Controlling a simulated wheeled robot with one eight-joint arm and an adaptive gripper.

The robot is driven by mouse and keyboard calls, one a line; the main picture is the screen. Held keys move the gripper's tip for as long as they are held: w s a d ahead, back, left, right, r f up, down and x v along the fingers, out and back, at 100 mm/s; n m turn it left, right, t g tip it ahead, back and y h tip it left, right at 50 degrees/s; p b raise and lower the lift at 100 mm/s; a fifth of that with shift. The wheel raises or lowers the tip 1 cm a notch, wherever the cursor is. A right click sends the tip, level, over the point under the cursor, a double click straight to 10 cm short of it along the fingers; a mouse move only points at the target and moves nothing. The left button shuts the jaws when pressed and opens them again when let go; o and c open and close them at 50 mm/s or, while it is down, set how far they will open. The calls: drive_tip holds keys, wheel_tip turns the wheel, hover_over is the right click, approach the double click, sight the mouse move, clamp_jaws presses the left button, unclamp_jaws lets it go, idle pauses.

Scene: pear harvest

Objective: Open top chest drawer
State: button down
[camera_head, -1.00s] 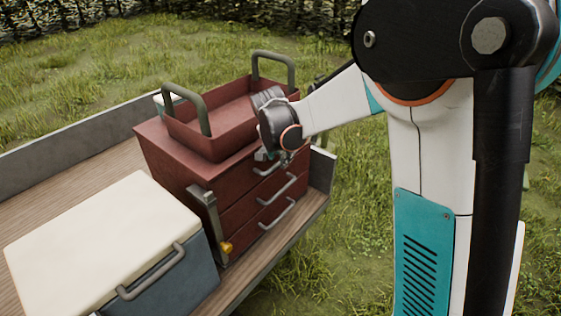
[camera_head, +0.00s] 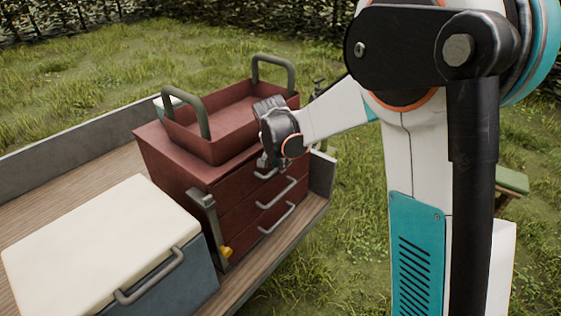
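The red chest (camera_head: 172,168) stands on a wooden cart bed. Its front has drawers stacked one above another, each with a grey bar handle. The top drawer (camera_head: 236,191) looks closed, and its handle (camera_head: 264,175) is partly hidden by my gripper. My gripper (camera_head: 265,163) is at the top drawer's handle, in front of the chest's upper right part. The fingers are small and dark here, and I cannot tell whether they are shut on the handle.
An open red tray (camera_head: 215,150) with two grey handles sits on top of the chest. A blue cooler with a cream lid (camera_head: 100,245) stands at the front left. Grass lies right of the cart.

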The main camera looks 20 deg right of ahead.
drive_tip(key=s+d+p, duration=0.1)
drive_tip(key=s+d, duration=1.1)
drive_tip(key=s, duration=0.5)
drive_tip(key=shift+s+d, duration=0.15)
drive_tip(key=shift+d, duration=0.15)
drive_tip(key=c, duration=1.6)
unclamp_jaws()
drive_tip(key=v, duration=1.2)
drive_tip(key=shift+s, duration=0.1)
drive_tip(key=s+a+r+n+t+y, duration=0.1)
drive_tip(key=s+a+n+t+y, duration=0.1)
drive_tip(key=s+a+n, duration=0.8)
drive_tip(key=shift+s+r+n+t, duration=0.15)
drive_tip(key=shift+s+n+t, duration=0.25)
drive_tip(key=shift+s+n, duration=0.15)
